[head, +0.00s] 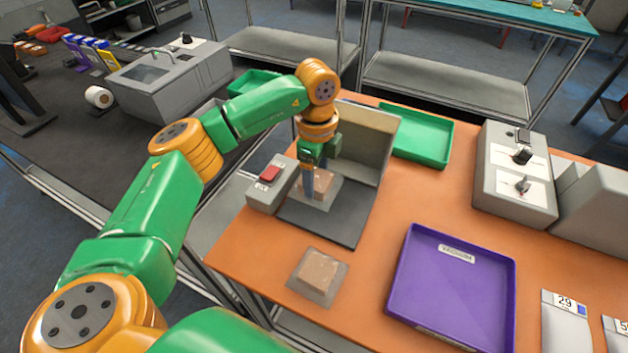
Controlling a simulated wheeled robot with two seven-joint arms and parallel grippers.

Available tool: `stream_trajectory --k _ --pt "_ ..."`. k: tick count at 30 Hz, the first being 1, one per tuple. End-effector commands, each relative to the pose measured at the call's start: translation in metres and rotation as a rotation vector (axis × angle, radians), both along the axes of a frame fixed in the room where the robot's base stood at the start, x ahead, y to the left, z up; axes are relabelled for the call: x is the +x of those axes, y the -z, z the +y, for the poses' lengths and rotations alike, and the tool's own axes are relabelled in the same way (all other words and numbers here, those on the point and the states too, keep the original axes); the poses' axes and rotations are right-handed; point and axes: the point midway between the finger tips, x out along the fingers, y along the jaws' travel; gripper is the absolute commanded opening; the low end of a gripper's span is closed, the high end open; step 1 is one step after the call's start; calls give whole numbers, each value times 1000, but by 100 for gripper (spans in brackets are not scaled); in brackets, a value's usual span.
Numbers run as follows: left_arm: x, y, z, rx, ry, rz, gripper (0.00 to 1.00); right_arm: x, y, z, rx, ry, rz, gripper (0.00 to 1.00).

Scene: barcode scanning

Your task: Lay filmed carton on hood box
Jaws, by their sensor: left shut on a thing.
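The hood box is an open beige-grey hood (378,150) with a dark flat plate (340,228) in front of it. My left gripper (316,190) points down over the plate, at the mouth of the hood. It is shut on a small brown carton in clear film (326,182). I cannot tell whether this carton touches the plate or hangs just above it; the fingers hide part of it. A second filmed carton (319,273) lies on the orange table in front of the plate. My right gripper is not in view.
A grey block with a red button (268,187) stands left of the plate. A purple tray (455,290) lies to the right, a green tray (420,135) behind it. Grey machines (510,185) stand at the right. Orange table (380,270) is bare between carton and purple tray.

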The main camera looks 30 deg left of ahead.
Motion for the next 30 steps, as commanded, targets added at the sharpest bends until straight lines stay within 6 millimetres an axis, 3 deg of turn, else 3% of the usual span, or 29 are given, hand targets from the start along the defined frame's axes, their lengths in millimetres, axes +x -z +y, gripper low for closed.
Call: stream_trajectory --k 3,6,9,19,20,21,22,23,30 --pt "5 11 9 2 -4 3 1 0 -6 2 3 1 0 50" --pt "4 28 9 3 1 5 1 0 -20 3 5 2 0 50" --pt "5 40 8 1 1 1 1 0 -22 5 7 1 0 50" --pt "5 47 8 0 1 -1 1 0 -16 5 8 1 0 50" --pt "5 46 8 0 1 -1 80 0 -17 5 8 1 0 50" --pt "5 46 8 0 1 -1 90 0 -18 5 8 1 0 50" --pt "5 46 8 0 1 -1 99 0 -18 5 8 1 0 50" --pt "5 46 8 0 1 -1 100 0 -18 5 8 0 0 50" --pt "5 42 8 0 1 -1 100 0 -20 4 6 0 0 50"
